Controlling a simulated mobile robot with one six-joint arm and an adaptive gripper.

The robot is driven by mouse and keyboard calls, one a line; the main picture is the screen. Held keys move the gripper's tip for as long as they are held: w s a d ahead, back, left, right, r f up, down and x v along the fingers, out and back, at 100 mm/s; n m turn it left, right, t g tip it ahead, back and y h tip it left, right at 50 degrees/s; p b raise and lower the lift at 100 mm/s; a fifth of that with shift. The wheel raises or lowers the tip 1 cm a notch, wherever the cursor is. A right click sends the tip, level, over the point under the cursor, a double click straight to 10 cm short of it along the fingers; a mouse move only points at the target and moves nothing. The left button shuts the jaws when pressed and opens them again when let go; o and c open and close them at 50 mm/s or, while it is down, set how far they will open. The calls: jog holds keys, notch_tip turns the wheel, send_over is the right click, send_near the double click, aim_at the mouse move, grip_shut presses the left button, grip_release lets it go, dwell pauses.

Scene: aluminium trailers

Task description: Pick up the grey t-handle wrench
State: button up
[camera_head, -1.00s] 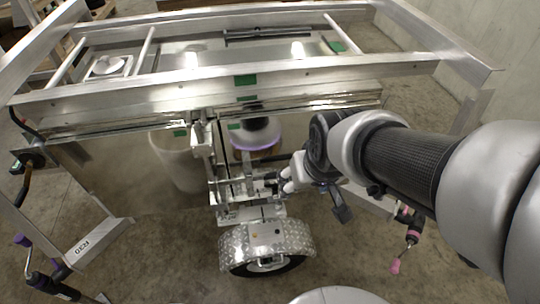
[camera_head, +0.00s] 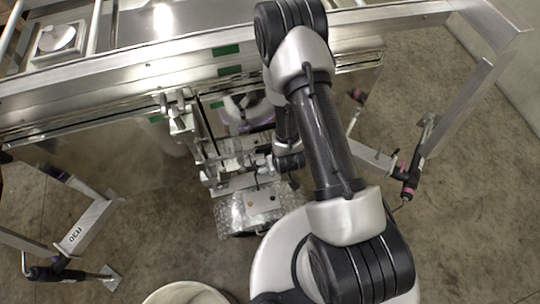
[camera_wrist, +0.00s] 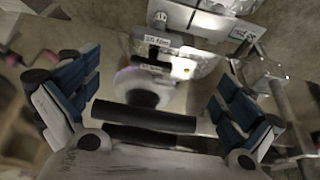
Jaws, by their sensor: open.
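In the head view, my arm reaches over the trailer's near side and bends down beside the hitch hardware; the gripper itself is mostly hidden there.
The aluminium trailer frame (camera_head: 110,82) spans the head view, with green labels. Below it are metal hitch hardware (camera_head: 205,150) and a diamond-plate fender (camera_head: 235,215). Legs with dark handles stand left (camera_head: 70,270) and right (camera_head: 412,165). Bare concrete floor lies at the right.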

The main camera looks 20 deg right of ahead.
jog(key=shift+d+b+x, duration=0.2)
jog(key=shift+b+x, duration=3.55)
jog(key=shift+x, duration=5.55)
jog(key=shift+s, duration=0.15)
jog(key=c, duration=1.4)
